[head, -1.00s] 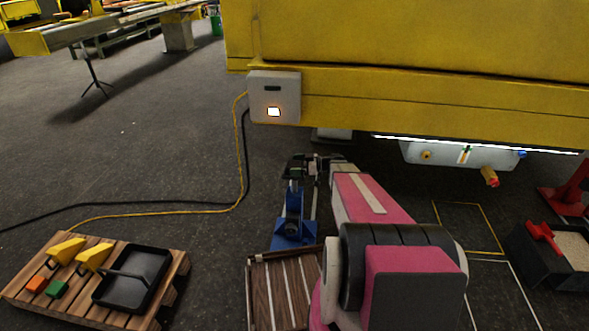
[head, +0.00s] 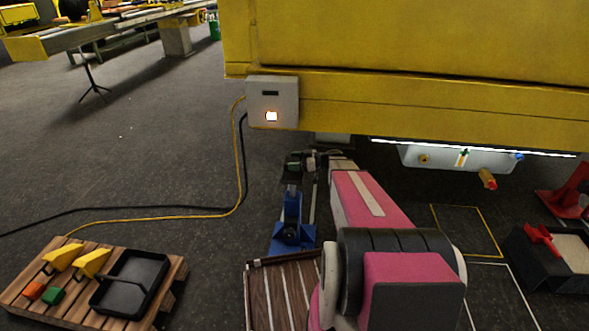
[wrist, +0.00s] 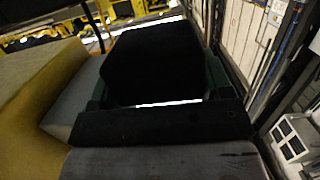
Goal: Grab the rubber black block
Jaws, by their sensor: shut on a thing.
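The black rubber block (wrist: 155,65) fills the middle of the wrist view as a dark, matte shape. My gripper (wrist: 156,85) is shut on it, with dark green fingers at its left and right sides. In the head view my gripper (head: 308,162) is at the far end of my pink arm, small and dark, above a blue jack-like stand (head: 292,228). The block cannot be told clearly from the gripper there. Whether the block touches the stand cannot be told.
A large yellow boom (head: 420,50) with a grey box (head: 272,103) spans the upper right. A wooden pallet (head: 170,285) with a black tray (head: 130,282) lies lower left. A slatted wooden crate (head: 285,292) is beside my arm. Cables (head: 150,212) cross the floor.

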